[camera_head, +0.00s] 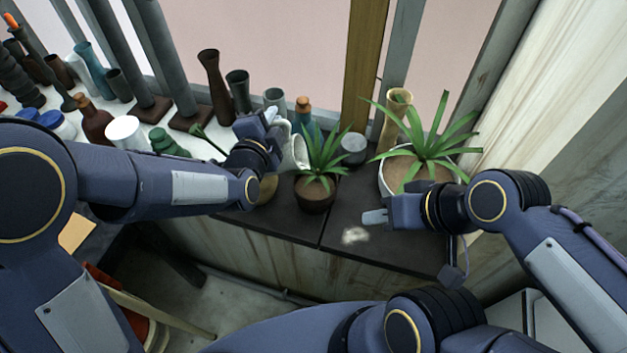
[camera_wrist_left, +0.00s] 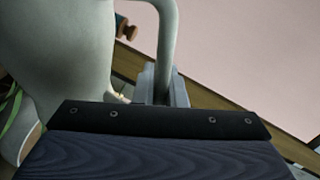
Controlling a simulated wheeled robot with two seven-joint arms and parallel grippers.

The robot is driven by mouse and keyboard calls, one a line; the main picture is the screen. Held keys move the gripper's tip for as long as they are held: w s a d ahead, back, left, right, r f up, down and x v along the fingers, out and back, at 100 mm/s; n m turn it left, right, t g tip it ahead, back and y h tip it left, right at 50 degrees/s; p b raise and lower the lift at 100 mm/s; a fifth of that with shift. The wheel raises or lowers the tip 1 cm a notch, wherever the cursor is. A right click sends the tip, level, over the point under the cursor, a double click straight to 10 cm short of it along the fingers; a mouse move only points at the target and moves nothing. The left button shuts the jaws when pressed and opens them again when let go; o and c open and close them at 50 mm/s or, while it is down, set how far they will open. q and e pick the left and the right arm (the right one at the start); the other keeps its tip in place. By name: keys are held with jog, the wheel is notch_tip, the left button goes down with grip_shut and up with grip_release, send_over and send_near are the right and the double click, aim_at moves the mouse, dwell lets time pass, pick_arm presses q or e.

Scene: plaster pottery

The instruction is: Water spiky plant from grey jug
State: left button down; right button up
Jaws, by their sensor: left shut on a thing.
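The grey jug (camera_head: 297,153) is pale and partly hidden behind my left gripper (camera_head: 262,118). That gripper is shut on the jug's handle (camera_wrist_left: 167,38); the jug's body (camera_wrist_left: 72,55) fills the left of the left wrist view. The jug looks tilted, its mouth toward a small spiky plant (camera_head: 323,160) in a brown pot (camera_head: 316,197), close beside it. I cannot tell if water is flowing. A larger spiky plant (camera_head: 428,147) stands in a white-rimmed pot (camera_head: 396,180) to the right. My right gripper (camera_head: 374,217) is in front of it, holding nothing visible; its jaw opening is unclear.
A grey round lidded-looking object (camera_head: 353,148) and a tan vase (camera_head: 393,118) stand behind the plants. Several bottles and vases, including a dark brown vase (camera_head: 215,85), crowd the shelf to the left. The dark bench top (camera_head: 345,212) has free room in front, with a pale patch (camera_head: 355,235).

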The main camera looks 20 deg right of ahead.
pick_arm(q)
jog(key=shift+w+a, duration=0.3)
jog(key=shift+a, duration=0.15)
dwell(0.3)
jog(key=shift+w+a+f, duration=0.1)
jog(key=shift+a, duration=0.1)
jog(key=a+n+b, duration=0.1)
jog(key=b, duration=0.2)
jog(key=w+a+n+b, duration=0.1)
jog(key=a+b, duration=0.1)
jog(key=b, duration=0.1)
jog(key=shift+a+f+n, duration=0.2)
jog(key=shift+a+n, duration=0.05)
jog(key=shift+n, duration=0.15)
jog(key=shift+r+h, duration=0.2)
jog(key=shift+h, duration=0.2)
jog(key=shift+d, duration=0.1)
jog(key=b, duration=0.1)
jog(key=n+b, duration=0.1)
jog(key=b, duration=0.1)
jog(key=shift+w+a+f+n, duration=0.2)
jog(key=shift+a+f+n, duration=0.1)
jog(key=shift+a, duration=0.1)
jog(key=shift+r, duration=0.1)
